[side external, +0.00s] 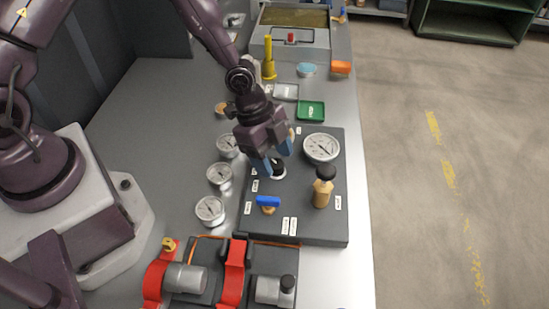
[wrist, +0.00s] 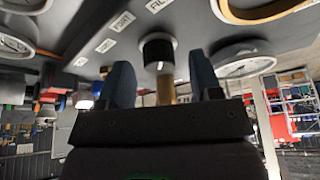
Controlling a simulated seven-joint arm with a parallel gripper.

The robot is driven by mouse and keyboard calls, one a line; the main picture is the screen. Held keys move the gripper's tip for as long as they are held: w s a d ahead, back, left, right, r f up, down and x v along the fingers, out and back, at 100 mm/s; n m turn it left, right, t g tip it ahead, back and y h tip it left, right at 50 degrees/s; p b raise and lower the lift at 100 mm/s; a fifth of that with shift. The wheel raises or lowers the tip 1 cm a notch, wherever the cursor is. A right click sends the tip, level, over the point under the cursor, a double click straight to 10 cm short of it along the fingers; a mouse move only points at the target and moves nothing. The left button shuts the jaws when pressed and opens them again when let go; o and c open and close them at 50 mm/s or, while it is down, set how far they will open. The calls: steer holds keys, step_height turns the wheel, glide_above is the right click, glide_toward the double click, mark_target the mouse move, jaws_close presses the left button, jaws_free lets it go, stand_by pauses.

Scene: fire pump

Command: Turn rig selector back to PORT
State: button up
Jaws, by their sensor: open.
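The rig selector appears to be the round black knob with a pale rim (side external: 278,171) on the dark panel, just under my gripper (side external: 273,158). In the wrist view a black knob with a pale ring (wrist: 158,52) stands between and beyond the two blue fingers of my gripper (wrist: 163,82). Small white labels lie beside it, one seeming to read PORT (wrist: 122,21). The fingers are apart, with the knob not clasped. Which label the knob points to cannot be told. My gripper partly hides the knob in the side view.
The dark panel (side external: 325,232) also carries a large gauge (side external: 321,148), a brass post with a black top (side external: 322,190) and a blue-handled valve (side external: 268,202). Several gauges stand left of it. Red clamps and grey cylinders (side external: 187,278) lie in front. A green tray (side external: 311,111) lies behind.

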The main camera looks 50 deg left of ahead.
steer(key=shift+d+f, duration=0.2)
steer(key=shift+f, duration=0.3)
steer(key=c, duration=0.9)
steer(key=shift+c, duration=0.2)
